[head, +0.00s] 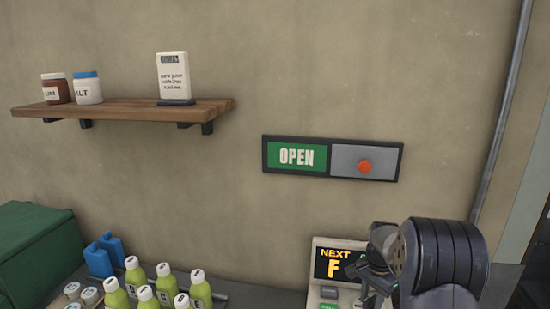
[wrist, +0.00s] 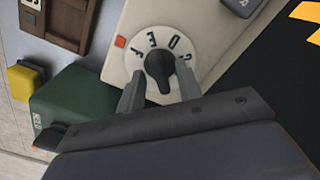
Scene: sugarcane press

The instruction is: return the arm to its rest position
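My arm's dark wrist end shows at the lower right of the head view, in front of the display box (head: 328,243), whose screen reads "NEXT F". My gripper (wrist: 160,70) shows in the wrist view with its two grey fingers apart. Between and beyond the fingers is a black knob (wrist: 158,66) on a white lettered dial (wrist: 150,38). Gaps show on both sides of the knob, and the fingers look empty. I cannot tell how far the fingertips are from the dial face.
A wooden shelf (head: 130,109) holds jars and a card. Several green bottles (head: 165,285) stand at the lower left, near a green box (head: 35,250). The wall between is clear.

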